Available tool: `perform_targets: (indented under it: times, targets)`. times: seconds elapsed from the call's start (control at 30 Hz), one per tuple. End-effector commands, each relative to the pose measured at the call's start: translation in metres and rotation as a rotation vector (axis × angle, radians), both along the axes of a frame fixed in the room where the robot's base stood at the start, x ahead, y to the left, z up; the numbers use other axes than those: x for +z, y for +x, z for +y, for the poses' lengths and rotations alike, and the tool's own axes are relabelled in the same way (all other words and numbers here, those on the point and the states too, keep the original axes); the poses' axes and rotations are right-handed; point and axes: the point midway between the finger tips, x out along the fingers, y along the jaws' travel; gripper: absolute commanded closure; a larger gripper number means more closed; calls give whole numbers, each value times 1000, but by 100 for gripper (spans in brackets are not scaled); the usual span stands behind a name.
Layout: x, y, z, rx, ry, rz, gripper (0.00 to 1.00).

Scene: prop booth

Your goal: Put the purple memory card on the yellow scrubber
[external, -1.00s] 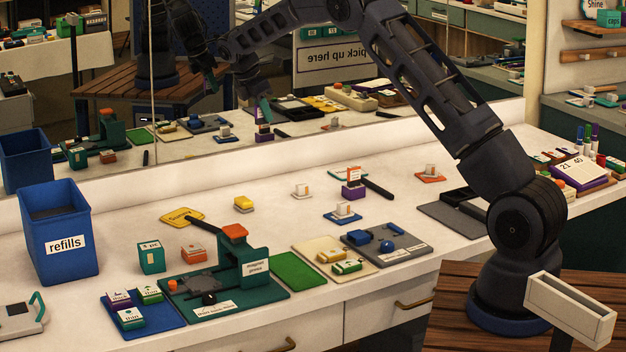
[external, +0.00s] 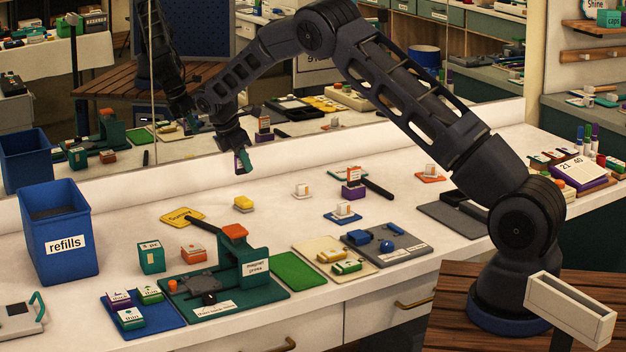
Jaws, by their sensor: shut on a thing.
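My gripper (external: 243,162) hangs above the rear part of the white counter, fingers pointing down. It is shut on a small purple piece (external: 238,164), which I take to be the purple memory card; the fingers hide most of it. A small yellow block with a pale underside (external: 244,202), seemingly the yellow scrubber, lies on the counter below the gripper in the picture. A clear gap shows between the held piece and the block. The block's top looks bare.
A green magnet press (external: 240,262) with a raised orange-topped post stands in front. A yellow card (external: 178,216) lies left of the block, with a dark handle over it. A blue refills bin (external: 60,270) stands at left. A purple block (external: 353,191) stands to the right. A mirror backs the counter.

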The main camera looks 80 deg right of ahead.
Motion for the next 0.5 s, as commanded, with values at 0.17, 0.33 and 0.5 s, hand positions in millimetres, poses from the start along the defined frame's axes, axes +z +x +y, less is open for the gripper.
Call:
perform_targets:
  times: [0.17, 0.33, 0.5]
  targets:
    - [-24, 0, 0, 0, -1, 1, 100]
    - [-31, 0, 0, 0, -1, 1, 100]
    - [-50, 0, -1, 1, -1, 2, 100]
